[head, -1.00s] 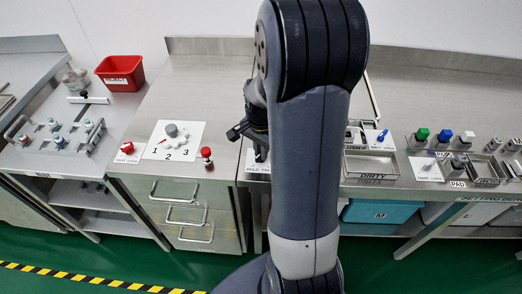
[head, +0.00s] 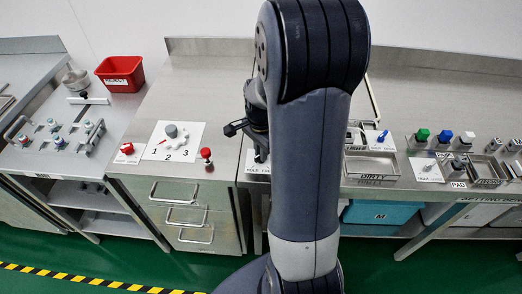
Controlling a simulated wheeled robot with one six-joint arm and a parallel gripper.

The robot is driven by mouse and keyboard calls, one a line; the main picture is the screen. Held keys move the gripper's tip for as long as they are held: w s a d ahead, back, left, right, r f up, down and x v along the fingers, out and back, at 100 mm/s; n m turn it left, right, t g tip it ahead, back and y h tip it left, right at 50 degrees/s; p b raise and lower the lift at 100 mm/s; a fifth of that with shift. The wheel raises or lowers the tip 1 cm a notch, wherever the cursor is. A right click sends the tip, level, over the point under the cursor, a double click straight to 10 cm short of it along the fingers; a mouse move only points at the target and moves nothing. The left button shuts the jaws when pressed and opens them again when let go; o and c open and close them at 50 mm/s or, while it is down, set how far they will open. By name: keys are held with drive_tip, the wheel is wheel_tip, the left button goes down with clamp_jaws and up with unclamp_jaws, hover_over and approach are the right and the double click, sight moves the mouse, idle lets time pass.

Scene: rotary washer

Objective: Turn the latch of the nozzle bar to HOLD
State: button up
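A small white label plate (head: 252,168) lies on the steel counter just left of my arm. Its print looks like HOLD and FREE, but my arm covers its right part. A narrow dark piece stands over the plate. I cannot tell whether it is the latch or a fingertip of mine. My gripper (head: 260,154) is low over this plate, mostly behind my arm. Its fingers are too small and hidden to tell open from shut, or whether they touch the latch. I cannot make out the nozzle bar.
A red bin (head: 120,76) stands farther left. On the right are a tray marked DIRTY (head: 371,178), a blue-handled switch (head: 383,138), and green and blue knobs.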

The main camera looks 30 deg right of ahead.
drive_tip(key=o, duration=0.4)
drive_tip(key=shift+o, duration=0.2)
drive_tip(key=shift+r, duration=0.1)
wheel_tip(320, 180, up, 11)
drive_tip(key=shift+f, duration=0.2)
wheel_tip(320, 180, down, 11)
drive_tip(key=shift+r, duration=0.2)
drive_tip(key=shift+f, duration=0.1)
idle(0.4)
idle(0.4)
